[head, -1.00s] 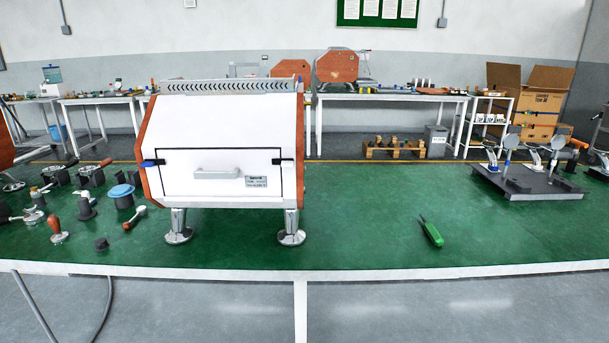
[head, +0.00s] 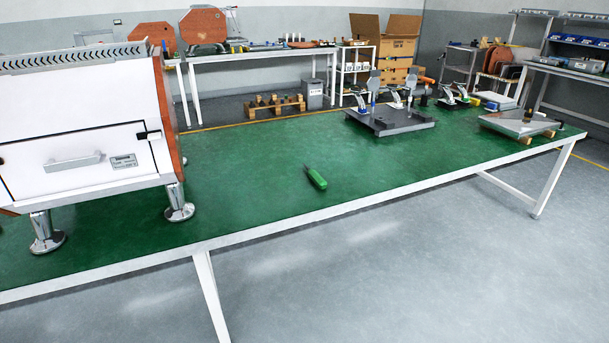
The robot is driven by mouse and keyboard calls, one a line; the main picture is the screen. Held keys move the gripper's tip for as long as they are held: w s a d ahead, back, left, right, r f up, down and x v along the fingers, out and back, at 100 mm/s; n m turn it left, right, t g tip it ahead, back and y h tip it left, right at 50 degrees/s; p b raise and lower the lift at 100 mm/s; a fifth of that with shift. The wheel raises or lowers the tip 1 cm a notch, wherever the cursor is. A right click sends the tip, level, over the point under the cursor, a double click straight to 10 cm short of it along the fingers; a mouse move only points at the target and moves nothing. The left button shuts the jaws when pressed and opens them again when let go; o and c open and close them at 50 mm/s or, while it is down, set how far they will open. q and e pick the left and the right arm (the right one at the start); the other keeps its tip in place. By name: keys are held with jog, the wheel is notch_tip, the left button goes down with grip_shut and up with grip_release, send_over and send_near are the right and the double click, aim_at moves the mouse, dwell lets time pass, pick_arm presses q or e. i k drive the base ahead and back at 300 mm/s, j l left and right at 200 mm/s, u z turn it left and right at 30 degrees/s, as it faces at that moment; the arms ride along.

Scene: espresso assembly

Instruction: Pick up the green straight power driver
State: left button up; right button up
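The green straight power driver (head: 317,179) lies on the green tabletop (head: 255,190), right of the white espresso machine and close to the table's front edge. Its thick green body points toward the front, and a thin dark tip points toward the back. Nothing touches it. Neither of my grippers shows in the head view.
The white espresso machine (head: 85,130) stands on metal legs at the left. A dark plate with metal fixtures (head: 390,121) sits further back right, and a grey plate (head: 518,124) lies near the right end. The table around the driver is clear. Open floor (head: 400,270) lies in front.

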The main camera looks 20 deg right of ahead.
aim_at(314, 175)
jog(key=l+u, duration=0.35)
jog(key=l, duration=0.35)
jog(key=l+u, duration=0.3)
jog(key=l, duration=0.4)
jog(key=k+l+u, duration=0.1)
jog(key=l+u, duration=0.25)
jog(key=l, duration=0.35)
